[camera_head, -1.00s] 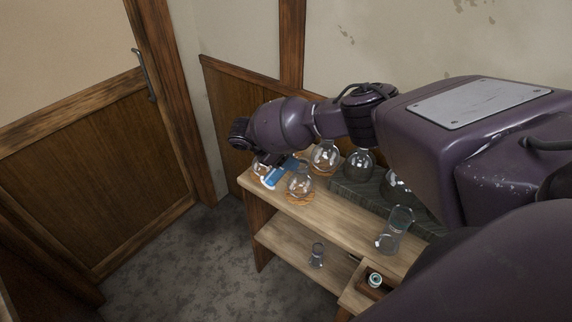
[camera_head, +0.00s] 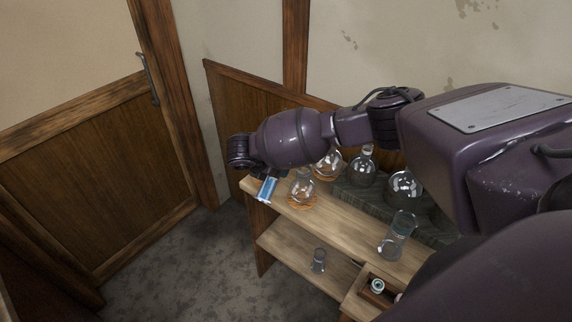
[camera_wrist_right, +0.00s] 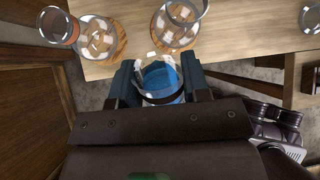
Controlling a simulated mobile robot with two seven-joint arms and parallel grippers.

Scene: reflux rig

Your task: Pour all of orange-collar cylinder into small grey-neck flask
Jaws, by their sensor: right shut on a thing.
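My right gripper (camera_wrist_right: 160,72) is shut on a clear glass cylinder (camera_wrist_right: 160,84) holding blue liquid. In the head view this cylinder (camera_head: 267,190) is near upright, slightly tilted, at the front left edge of the shelf top. I cannot make out an orange collar on it; a dark band crosses it in the wrist view. Two round flasks on cork rings stand beyond the gripper: one with a reddish neck (camera_wrist_right: 97,38) and one with a clearer, greyish neck (camera_wrist_right: 180,24). The head view shows a front flask (camera_head: 302,190) and a rear one (camera_head: 327,163). My left gripper is not in view.
More flasks (camera_head: 362,172) (camera_head: 403,186) stand on a dark green slab at the back. A tall glass (camera_head: 396,236) stands on the shelf top (camera_head: 345,217) to the right. A small glass (camera_head: 319,260) is on the lower shelf. A wall lies close behind.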

